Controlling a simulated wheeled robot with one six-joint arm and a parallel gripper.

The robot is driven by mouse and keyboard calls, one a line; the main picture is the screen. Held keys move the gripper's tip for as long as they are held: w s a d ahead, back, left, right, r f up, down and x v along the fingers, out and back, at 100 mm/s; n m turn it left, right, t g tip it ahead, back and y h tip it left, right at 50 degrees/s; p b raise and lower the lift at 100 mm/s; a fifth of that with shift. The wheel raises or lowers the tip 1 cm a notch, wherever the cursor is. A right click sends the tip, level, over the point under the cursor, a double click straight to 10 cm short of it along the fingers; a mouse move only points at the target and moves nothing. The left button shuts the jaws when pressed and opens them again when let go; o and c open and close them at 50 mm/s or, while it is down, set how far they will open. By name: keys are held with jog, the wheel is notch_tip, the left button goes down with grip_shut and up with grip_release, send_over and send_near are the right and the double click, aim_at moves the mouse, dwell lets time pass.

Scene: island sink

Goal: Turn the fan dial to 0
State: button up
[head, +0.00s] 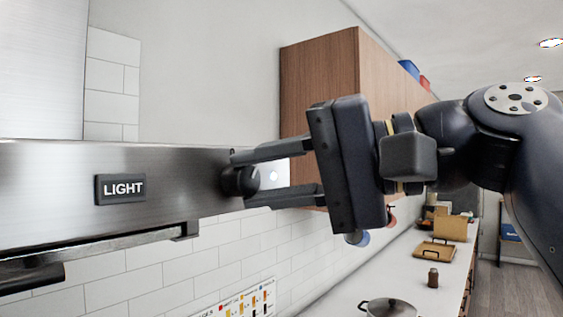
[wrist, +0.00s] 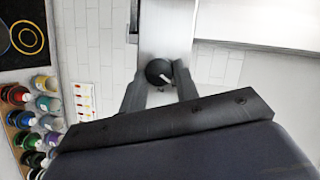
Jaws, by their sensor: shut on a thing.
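The fan dial (head: 240,181) is a round black knob on the front of the steel hood panel (head: 70,165), near its right end. In the wrist view the dial (wrist: 159,72) shows a pale pointer mark angled toward the lower right. My gripper (head: 255,172) reaches in from the right, with one finger above the dial and one below, shut on it. In the wrist view the fingers (wrist: 160,88) lie on both sides of the dial. Any numbers around the dial are hidden or too small to read.
A LIGHT button (head: 120,188) is on the panel left of the dial. A wooden cabinet (head: 320,90) hangs behind my gripper. Below are a counter with a pot (head: 388,307) and, in the wrist view, a rack of colourful jars (wrist: 45,105).

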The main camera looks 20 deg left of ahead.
jog(key=n+t+h, duration=0.1)
jog(key=n, duration=0.1)
jog(key=n+t+p, duration=0.1)
jog(key=n, duration=0.1)
jog(key=shift+s+r+h, duration=0.1)
jog(key=shift+s+h, duration=0.05)
jog(key=shift+h, duration=0.25)
jog(key=shift+n, duration=0.3)
jog(key=o, duration=1)
jog(key=shift+p, duration=0.3)
jog(key=shift+c, duration=0.2)
jog(key=shift+r, duration=0.1)
jog(key=v, duration=1)
jog(key=shift+d, duration=0.3)
jog(key=shift+s+r, duration=0.1)
jog(key=shift+s, duration=0.05)
jog(key=shift+a, duration=0.1)
